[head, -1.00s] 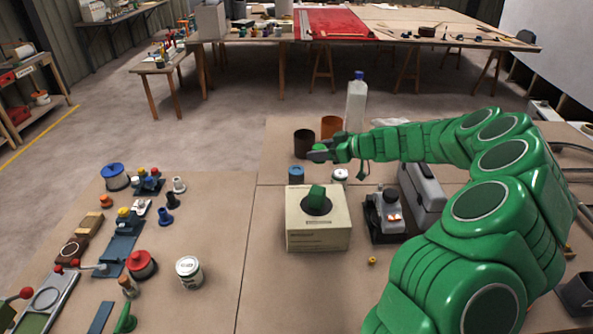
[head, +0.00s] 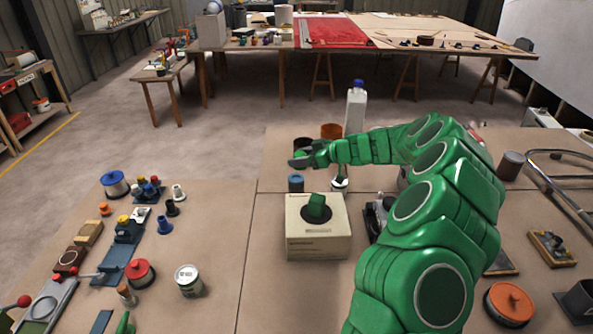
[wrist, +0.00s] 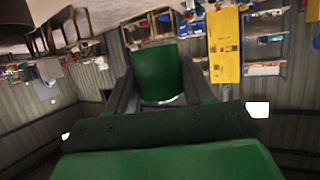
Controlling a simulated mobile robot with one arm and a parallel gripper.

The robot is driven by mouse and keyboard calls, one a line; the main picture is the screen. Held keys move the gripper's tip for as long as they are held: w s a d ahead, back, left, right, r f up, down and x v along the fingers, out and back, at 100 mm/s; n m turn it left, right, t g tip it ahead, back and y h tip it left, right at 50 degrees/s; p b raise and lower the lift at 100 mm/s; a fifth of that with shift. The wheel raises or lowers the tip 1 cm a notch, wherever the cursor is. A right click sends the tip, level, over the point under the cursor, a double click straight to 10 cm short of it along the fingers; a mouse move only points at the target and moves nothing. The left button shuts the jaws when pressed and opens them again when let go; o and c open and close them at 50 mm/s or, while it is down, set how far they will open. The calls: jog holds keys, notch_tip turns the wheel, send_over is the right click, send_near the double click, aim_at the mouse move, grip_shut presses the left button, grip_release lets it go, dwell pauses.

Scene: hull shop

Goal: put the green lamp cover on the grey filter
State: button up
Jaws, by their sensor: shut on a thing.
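My gripper (head: 298,160) is shut on the green lamp cover (wrist: 158,72), a green cylinder-like piece between the two fingers in the wrist view. In the head view only a bit of the cover (head: 301,153) shows at the fingertips, above the bench and in front of a dark brown cup. A grey-brown cylinder (head: 511,165) stands upright at the back right of the bench, well apart from my gripper; it looks like the grey filter, but I cannot be sure.
A cream box (head: 318,240) with a green knob stands mid-bench. A blue-capped bottle (head: 355,108) and an orange-brown cup (head: 331,131) stand behind my gripper. A blue cylinder (head: 296,184) is below it. Metal tubing (head: 560,180) lies right. The bench left of the box is partly clear.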

jog(key=w+f, duration=0.2)
jog(key=w, duration=0.1)
send_over(296, 177)
jog(key=shift+s+d+f, duration=0.1)
jog(key=shift+f, duration=1.1)
jog(key=shift+s+f, duration=0.1)
jog(key=shift+f, duration=1.1)
jog(key=shift+w+f, duration=0.1)
jog(key=shift+f, duration=1.55)
jog(key=shift+f, duration=0.1)
jog(key=o, duration=1)
